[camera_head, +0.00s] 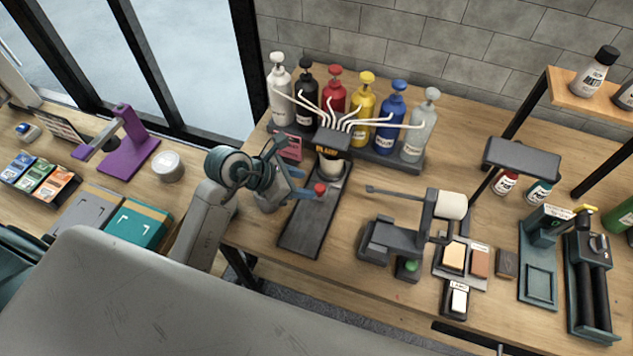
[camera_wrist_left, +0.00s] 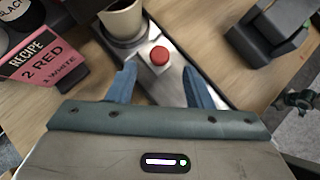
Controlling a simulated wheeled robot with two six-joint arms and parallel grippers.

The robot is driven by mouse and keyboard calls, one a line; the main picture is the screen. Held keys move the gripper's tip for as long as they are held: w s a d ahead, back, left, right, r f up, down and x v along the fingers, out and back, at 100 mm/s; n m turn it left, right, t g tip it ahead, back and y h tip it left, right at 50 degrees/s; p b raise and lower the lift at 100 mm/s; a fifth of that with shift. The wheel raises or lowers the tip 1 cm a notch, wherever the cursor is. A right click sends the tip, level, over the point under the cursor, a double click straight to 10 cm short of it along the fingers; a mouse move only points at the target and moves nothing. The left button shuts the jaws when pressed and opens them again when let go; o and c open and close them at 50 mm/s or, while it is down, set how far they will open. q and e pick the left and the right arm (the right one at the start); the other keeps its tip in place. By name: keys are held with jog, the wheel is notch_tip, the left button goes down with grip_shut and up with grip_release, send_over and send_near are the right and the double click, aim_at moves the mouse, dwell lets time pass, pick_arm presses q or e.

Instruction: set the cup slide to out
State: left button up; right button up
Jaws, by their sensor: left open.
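The cup slide is a dark track (camera_head: 305,228) running from under the dispenser toward the front of the bench. A light cup (camera_head: 329,167) sits at its back end, under the dispenser head, and shows at the top of the left wrist view (camera_wrist_left: 122,20). A red knob (camera_head: 320,188) on a pale block stands just in front of the cup; it also shows in the wrist view (camera_wrist_left: 160,56). My left gripper (camera_head: 304,183) is open, with its blue fingers on either side of the knob's line, just short of it. I cannot tell whether they touch the block. My right gripper is not seen.
Several coloured pump bottles (camera_head: 362,97) stand behind the slide with white tubes to the dispenser head (camera_head: 333,141). A pink recipe card (camera_wrist_left: 45,67) stands left of the slide. A dark machine with a white roller (camera_head: 452,205) stands to the right. Bare wood lies between.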

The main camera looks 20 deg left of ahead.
aim_at(319, 187)
pick_arm(q)
jog(key=p+x, duration=0.1)
jog(key=x, duration=0.3)
jog(key=shift+w+d, duration=0.1)
jog(key=shift+w+d+f, duration=0.2)
jog(key=shift+w+f, duration=0.05)
jog(key=shift+f, duration=0.15)
jog(key=shift+d+f, duration=0.1)
jog(key=shift+c, duration=0.7)
jog(key=c, duration=0.7)
grip_shut()
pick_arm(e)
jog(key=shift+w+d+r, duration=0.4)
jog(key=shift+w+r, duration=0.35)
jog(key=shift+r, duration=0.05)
